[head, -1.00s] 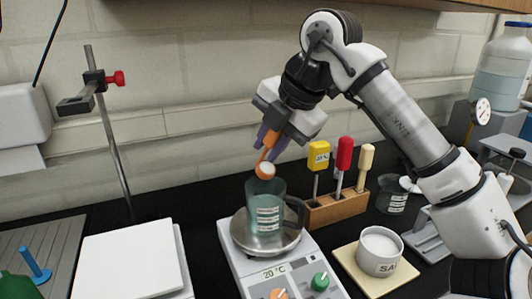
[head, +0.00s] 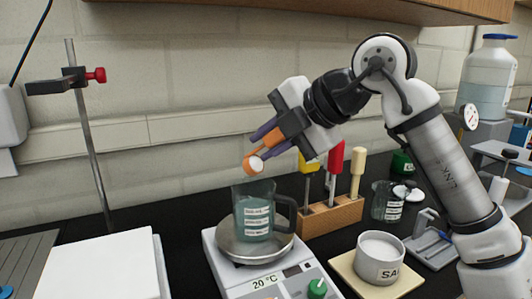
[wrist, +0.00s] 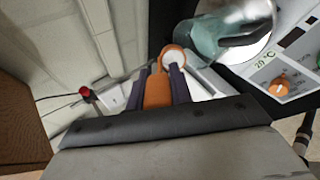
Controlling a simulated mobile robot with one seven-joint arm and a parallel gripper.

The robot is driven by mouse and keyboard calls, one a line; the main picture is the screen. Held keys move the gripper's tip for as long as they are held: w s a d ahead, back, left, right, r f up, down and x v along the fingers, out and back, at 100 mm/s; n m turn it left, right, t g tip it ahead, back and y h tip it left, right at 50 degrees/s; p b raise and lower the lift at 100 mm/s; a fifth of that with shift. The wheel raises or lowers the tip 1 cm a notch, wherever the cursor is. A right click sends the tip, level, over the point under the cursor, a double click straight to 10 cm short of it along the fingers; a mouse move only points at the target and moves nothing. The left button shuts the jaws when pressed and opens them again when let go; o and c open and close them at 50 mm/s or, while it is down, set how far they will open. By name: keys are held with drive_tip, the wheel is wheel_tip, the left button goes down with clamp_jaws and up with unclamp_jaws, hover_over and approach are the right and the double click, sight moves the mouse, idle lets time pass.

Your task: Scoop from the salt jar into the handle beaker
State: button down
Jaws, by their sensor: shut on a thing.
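My gripper (head: 267,138) is shut on an orange scoop (head: 248,163) and holds it above the handle beaker. In the wrist view the scoop (wrist: 157,90) sits between the purple fingers, and its round bowl shows white inside, like salt. The handle beaker (head: 254,212) is clear with a dark handle on its right and bluish contents. It stands upright on the round plate of a hotplate (head: 262,272). The scoop's bowl is just above the beaker's rim and apart from it. The salt jar (head: 379,262), a white cup filled with white salt, stands at the right.
A wooden block (head: 330,216) with yellow, red and cream-handled tools stands right behind the beaker. A glass vessel (head: 387,203) is further right. A stand with a clamp (head: 88,130) rises at the left, behind a white flat-topped device (head: 105,265).

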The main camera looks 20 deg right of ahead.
drive_tip(key=shift+s+d+f+t+y+b, duration=0.25)
drive_tip(key=shift+t+b, duration=0.35)
drive_tip(key=shift+b, duration=0.65)
drive_tip(key=shift+s+f+t+y+b, duration=0.25)
drive_tip(key=shift+t+y+b, duration=0.3)
drive_tip(key=shift+b, duration=0.65)
drive_tip(key=shift+s+d+f+t+y+b, duration=0.15)
drive_tip(key=shift+f+t+y+b, duration=0.15)
drive_tip(key=shift+t+b, duration=0.65)
drive_tip(key=shift+s+d+b, duration=0.1)
drive_tip(key=shift+s+b, duration=0.05)
drive_tip(key=shift+b, duration=0.85)
drive_tip(key=shift+y, duration=0.3)
